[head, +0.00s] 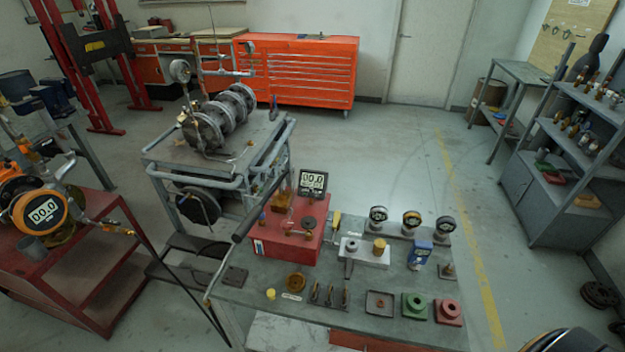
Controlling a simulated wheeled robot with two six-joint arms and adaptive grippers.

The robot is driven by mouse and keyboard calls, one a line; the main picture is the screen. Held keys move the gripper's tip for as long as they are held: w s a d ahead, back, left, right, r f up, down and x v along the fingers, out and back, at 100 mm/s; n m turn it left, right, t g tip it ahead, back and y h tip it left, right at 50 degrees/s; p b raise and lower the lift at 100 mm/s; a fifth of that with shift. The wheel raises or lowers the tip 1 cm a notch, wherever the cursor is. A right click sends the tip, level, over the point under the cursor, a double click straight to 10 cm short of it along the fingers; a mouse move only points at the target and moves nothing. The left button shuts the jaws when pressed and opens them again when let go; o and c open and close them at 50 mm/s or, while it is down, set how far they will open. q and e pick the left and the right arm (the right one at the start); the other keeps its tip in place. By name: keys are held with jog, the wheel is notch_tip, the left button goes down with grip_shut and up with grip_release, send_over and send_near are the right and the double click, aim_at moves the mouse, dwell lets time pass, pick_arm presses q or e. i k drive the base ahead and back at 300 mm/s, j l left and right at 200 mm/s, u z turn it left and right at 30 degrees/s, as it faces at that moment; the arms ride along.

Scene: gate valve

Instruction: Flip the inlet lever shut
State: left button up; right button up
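A flanged grey valve assembly (217,118) lies on top of a grey wheeled cart (262,140). Thin piping with a round gauge (180,70) rises at its left end, and a horizontal fitting (228,73) runs across above it. A small dark upright piece (273,103) stands at the cart's back right corner. I cannot tell which small part is the inlet lever or how it is turned. Neither of my grippers shows in the head view.
A grey bench (350,300) at the front holds a red pump box (290,232) with a long dark handle, a digital display (312,184) and several gauges. Floor right of the bench is clear before a shelf (545,190).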

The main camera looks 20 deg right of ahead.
aim_at(108, 221)
jog(key=i+j+u, duration=0.1)
jog(key=i+j, duration=0.25)
jog(key=j, duration=0.25)
jog(key=i+j+u, duration=0.15)
jog(key=i+j, duration=0.25)
jog(key=j, duration=0.2)
jog(key=i+j+u, duration=0.1)
jog(key=i+j, duration=0.35)
jog(key=k+j, duration=0.05)
